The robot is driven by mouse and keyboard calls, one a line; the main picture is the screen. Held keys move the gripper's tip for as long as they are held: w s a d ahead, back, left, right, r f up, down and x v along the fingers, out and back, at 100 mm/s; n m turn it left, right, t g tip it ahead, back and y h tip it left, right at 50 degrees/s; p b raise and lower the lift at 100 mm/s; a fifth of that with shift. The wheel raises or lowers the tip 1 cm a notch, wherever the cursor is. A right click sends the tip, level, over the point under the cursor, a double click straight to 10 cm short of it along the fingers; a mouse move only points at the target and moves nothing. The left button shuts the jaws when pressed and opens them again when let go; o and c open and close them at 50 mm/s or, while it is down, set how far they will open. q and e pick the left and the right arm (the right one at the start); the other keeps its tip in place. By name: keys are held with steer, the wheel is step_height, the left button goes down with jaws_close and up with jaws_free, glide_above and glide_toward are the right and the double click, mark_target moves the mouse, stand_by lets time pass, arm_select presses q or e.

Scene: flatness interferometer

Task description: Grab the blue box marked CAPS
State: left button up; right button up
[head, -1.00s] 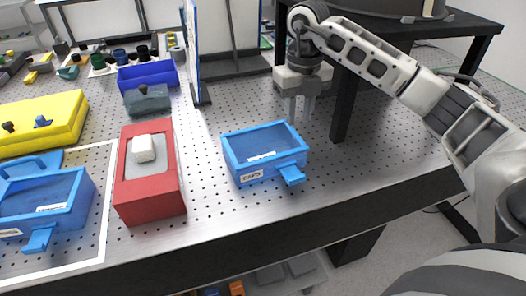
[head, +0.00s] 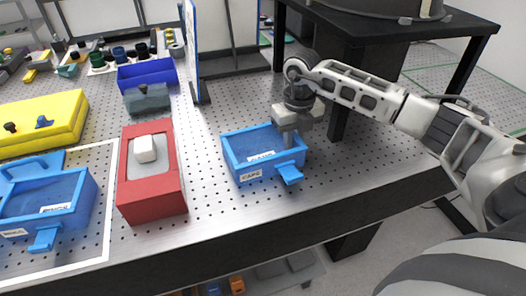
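The blue box marked CAPS (head: 250,174) is an open-topped tray with a tab at its front right and a white label on its front. It sits on the perforated metal table right of the red block. My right gripper (head: 294,145) points down at the box's right rear corner, its fingers low at the rim. The fingers look apart, but the box and gripper body partly hide them, and I cannot tell whether they touch the wall. My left gripper is not in view.
A red block with a white knob (head: 185,196) stands left of the box. Another blue box (head: 82,204) lies inside a white outline at the far left. The table's front edge is clear.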

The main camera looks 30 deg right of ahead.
jaws_close()
steer(key=shift+r, duration=0.1)
